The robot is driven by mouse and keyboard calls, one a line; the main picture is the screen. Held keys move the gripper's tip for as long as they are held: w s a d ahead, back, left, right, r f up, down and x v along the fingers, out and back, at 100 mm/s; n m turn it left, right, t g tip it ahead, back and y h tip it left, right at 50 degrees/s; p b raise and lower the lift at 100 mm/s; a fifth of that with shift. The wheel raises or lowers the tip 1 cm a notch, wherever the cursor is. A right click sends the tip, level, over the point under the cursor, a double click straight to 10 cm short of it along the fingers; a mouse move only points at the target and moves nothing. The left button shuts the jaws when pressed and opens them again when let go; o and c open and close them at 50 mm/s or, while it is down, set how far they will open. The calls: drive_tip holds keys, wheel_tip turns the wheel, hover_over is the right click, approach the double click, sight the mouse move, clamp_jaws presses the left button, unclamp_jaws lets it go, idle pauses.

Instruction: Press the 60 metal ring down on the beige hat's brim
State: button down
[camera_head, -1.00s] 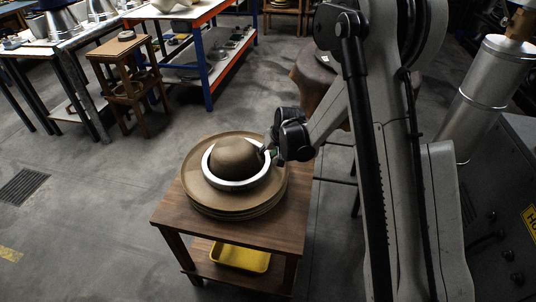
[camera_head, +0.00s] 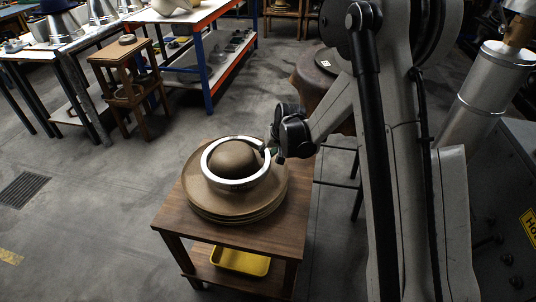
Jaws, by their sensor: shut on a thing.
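The beige hat (camera_head: 190,178) lies on a small wooden table, its round crown (camera_head: 236,158) upward and its wide brim spread out; it looks brownish here, with several brim-like layers stacked at its edge. The metal ring (camera_head: 234,184) is silvery and circles the crown. It appears raised above the brim, with a shadowed gap at its front. My gripper (camera_head: 269,148) is at the ring's right side and is shut on it. The fingertips are small and partly hidden by the dark gripper body. The number on the ring is too small to read.
The wooden table (camera_head: 200,229) has a lower shelf with a yellow tray (camera_head: 240,260). A round dark-covered stand (camera_head: 312,78) is behind my gripper. A wooden stool (camera_head: 125,52) and workbenches stand at the back left. The floor left of the table is clear.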

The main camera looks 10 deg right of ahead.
wheel_tip(320, 180, up, 10)
drive_tip(key=p, duration=0.4)
drive_tip(key=shift+r, duration=0.25)
idle(0.8)
idle(0.5)
